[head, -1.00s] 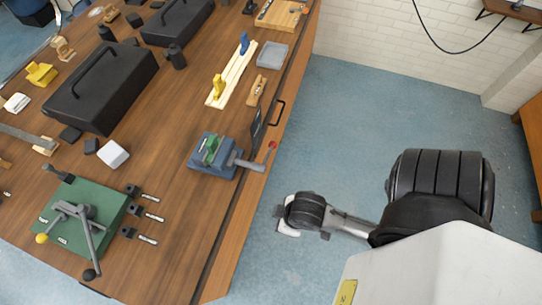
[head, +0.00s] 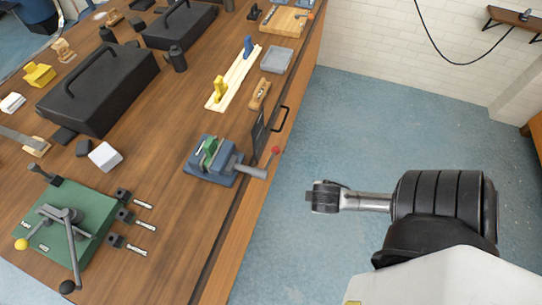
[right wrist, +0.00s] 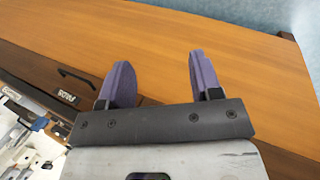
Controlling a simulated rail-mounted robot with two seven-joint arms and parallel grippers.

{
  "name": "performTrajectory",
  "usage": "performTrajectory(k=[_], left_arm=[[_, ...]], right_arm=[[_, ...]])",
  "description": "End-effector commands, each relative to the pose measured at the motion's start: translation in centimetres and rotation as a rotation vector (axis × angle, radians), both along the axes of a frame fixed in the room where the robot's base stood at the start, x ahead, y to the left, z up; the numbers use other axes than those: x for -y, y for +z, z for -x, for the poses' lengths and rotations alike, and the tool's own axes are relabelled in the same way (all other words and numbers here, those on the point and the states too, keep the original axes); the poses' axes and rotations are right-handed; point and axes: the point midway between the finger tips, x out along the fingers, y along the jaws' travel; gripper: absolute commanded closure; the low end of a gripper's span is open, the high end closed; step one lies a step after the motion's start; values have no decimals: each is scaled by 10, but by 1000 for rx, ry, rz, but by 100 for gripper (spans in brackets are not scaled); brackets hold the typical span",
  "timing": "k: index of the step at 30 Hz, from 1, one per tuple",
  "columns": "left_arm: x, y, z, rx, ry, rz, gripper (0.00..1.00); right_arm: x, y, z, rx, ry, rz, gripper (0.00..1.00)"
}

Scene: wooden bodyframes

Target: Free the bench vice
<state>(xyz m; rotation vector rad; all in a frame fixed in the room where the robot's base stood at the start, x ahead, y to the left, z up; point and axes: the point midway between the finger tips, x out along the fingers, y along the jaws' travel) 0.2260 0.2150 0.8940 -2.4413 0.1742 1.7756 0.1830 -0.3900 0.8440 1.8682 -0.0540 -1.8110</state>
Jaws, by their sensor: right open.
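The bench vice (head: 225,168) is blue-grey and sits on the wooden bench near its front edge. A green piece (head: 208,152) stands between its jaws. Its grey screw runs toward the bench edge, and a handle with a red knob (head: 276,151) is at that end. My right gripper (head: 318,197) is over the floor, to the right of the vice and apart from it. In the right wrist view its two purple fingers (right wrist: 158,78) are spread with nothing between them, and the wooden bench front shows beyond. My left gripper is not in view.
A green plate with a lever clamp (head: 72,225) lies at the bench's near left. A black toolbox (head: 98,92), a pale strip with yellow and blue blocks (head: 235,78) and a grey tray (head: 276,60) stand farther back. A drawer handle (head: 281,118) juts from the front. The floor is clear.

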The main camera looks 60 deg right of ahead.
Motion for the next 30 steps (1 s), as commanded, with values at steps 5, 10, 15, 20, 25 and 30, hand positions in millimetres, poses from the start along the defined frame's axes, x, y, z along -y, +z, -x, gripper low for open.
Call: performTrajectory(k=[5, 10, 15, 20, 25, 30], left_arm=[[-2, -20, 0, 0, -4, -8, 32], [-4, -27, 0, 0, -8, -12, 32], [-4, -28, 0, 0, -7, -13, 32], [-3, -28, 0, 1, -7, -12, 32], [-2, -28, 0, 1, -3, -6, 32], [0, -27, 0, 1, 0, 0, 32]], right_arm=[[100, -39, -20, 39, 83, 162, 41], [167, -50, -54, 180, 209, 216, 41], [211, -45, -92, 373, 371, 204, 41], [226, -36, -116, 567, 525, 139, 41], [218, -25, -124, 783, 687, 24, 41], [191, -6, -122, 995, 857, -117, 41]])
